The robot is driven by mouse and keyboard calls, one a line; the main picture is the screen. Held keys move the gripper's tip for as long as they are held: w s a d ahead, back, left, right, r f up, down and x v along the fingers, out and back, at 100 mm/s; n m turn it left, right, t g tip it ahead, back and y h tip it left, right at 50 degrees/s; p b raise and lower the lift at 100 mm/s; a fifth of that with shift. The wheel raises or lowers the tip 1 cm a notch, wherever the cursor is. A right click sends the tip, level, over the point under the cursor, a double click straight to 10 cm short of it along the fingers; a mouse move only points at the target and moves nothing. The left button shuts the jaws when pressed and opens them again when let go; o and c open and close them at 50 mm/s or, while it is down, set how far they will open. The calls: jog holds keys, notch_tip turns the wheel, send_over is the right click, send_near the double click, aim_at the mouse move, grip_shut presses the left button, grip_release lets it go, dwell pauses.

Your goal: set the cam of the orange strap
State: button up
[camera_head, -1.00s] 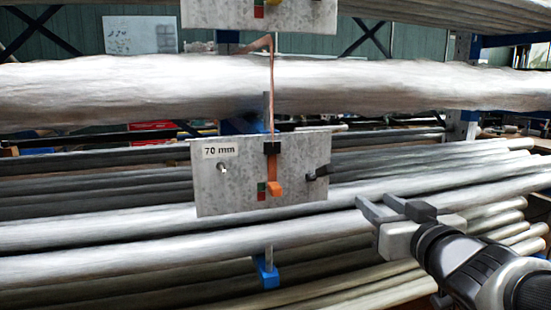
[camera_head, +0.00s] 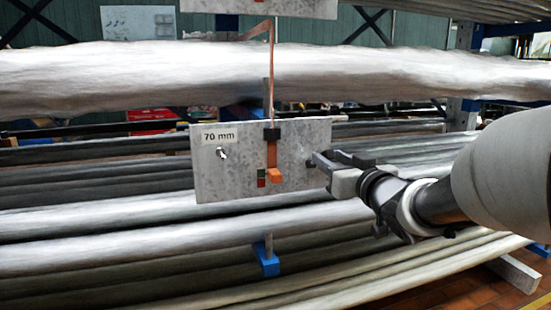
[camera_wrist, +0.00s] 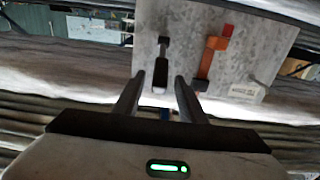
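A grey metal plate (camera_head: 240,185) carries the orange strap (camera_head: 272,152), which hangs down its middle through a black buckle. In the wrist view the strap (camera_wrist: 208,58) lies right of a small lever with a black end (camera_wrist: 161,72), which I take for the cam. My gripper (camera_head: 325,165) is at the plate's right edge and hides the lever in the head view. In the wrist view my gripper (camera_wrist: 159,78) is open, its fingers on either side of the lever's black end. I cannot tell whether they touch it.
A label reading 70 mm (camera_head: 218,137) and a metal stud (camera_head: 222,153) are on the plate's left. A wrapped pipe bundle (camera_head: 130,78) runs above and bare pipes (camera_head: 110,232) run behind and below. A blue bracket (camera_head: 266,258) hangs underneath.

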jog(key=shift+x, duration=1.8)
grip_shut()
